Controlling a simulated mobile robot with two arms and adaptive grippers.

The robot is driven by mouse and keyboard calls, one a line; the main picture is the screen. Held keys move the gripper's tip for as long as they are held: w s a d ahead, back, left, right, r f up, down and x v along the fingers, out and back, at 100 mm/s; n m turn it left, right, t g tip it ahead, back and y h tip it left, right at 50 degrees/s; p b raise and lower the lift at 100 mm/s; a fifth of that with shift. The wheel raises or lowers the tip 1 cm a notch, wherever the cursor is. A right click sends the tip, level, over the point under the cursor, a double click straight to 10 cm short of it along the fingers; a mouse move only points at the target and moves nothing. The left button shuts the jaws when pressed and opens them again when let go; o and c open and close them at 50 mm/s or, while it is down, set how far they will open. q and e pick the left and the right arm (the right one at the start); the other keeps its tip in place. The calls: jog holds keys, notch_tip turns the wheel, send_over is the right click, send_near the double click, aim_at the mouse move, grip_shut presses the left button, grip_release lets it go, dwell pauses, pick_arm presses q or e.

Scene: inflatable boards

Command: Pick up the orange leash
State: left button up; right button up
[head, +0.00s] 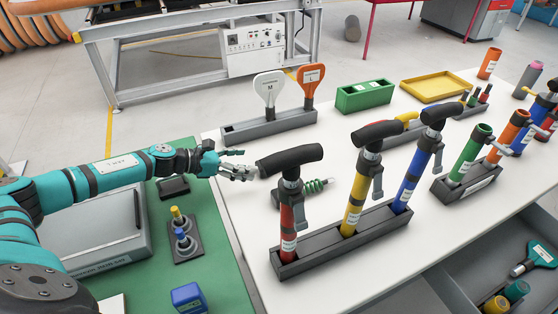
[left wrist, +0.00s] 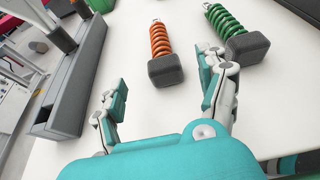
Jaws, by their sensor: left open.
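The orange leash (left wrist: 160,40) is an orange coil with a dark grey block at its near end and a metal tip at its far end. It lies on the white table in the left wrist view. My left gripper (left wrist: 165,76) is open and empty, its two fingers spread to either side of the leash's block, with the coil reaching beyond them. In the head view my left gripper (head: 246,166) is beside the red pump's black handle, and I cannot make out the orange leash there. My right gripper is not in view.
A green leash (left wrist: 225,22) lies right of the orange one, close to the right finger. A red pump (head: 288,215), yellow pump (head: 352,205) and blue pump (head: 410,180) stand in a grey rack. A paddle holder (head: 270,127) stands behind. A green mat (head: 220,265) lies left.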

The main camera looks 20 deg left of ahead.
aim_at(259, 165)
pick_arm(q)
jog(key=shift+w+d, duration=0.3)
jog(key=shift+d, duration=0.05)
jog(key=p+x, duration=0.1)
jog(key=x, duration=0.2)
jog(key=shift+w+d+f+p, duration=0.15)
jog(key=shift+f+p, duration=0.15)
jog(key=shift+p, duration=0.05)
jog(key=shift+w+d+f, duration=0.2)
jog(key=shift+f, duration=0.05)
jog(key=shift+s, duration=0.1)
jog(key=shift+c, duration=0.3)
jog(key=c, duration=0.7)
jog(key=shift+r, duration=0.1)
jog(key=c, duration=0.6)
